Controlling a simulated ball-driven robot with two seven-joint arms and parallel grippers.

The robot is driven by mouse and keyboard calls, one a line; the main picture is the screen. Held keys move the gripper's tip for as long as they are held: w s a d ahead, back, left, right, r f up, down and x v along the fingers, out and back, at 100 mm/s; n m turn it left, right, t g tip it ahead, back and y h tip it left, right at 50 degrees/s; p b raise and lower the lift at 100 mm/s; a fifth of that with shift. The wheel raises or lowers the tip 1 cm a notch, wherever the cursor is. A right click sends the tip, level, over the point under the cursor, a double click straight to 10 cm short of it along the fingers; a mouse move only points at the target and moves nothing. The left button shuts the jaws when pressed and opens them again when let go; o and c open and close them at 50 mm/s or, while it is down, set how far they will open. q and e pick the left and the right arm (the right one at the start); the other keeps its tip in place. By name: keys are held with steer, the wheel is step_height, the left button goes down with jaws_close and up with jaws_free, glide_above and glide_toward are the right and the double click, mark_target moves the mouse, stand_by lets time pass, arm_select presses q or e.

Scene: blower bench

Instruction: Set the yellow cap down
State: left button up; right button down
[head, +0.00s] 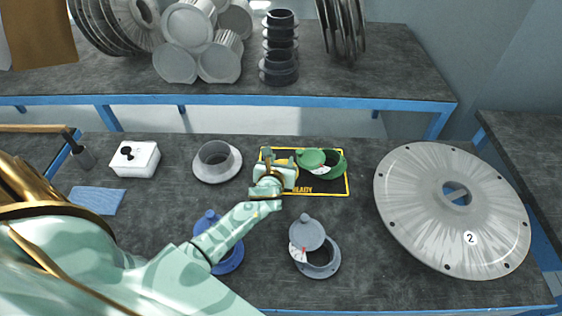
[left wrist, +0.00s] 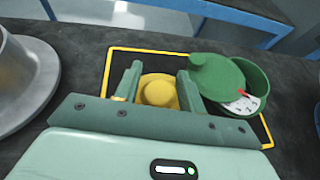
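The yellow cap (left wrist: 158,92) is between the two fingers of my left gripper (left wrist: 160,84) in the left wrist view. The fingers appear closed on its sides. In the head view the left gripper (head: 276,165) is over the left part of a yellow-outlined rectangle (head: 335,194) on the bench and hides most of the cap. I cannot tell whether the cap touches the bench. My right gripper is in neither view.
A green fitting with a tilted green cap (head: 311,159) sits close right of the gripper. A grey flanged ring (head: 230,168) is to the left. A grey capped fitting (head: 308,234), a blue one (head: 208,222) and a large numbered disc (head: 420,200) stand around.

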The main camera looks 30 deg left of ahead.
arm_select(q)
steer(key=p+v, duration=0.3)
steer(key=v, duration=0.8)
steer(key=shift+p, duration=0.4)
steer(key=shift+s+d+r, duration=0.15)
steer(key=shift+s+d, duration=0.05)
steer(key=shift+s, duration=0.25)
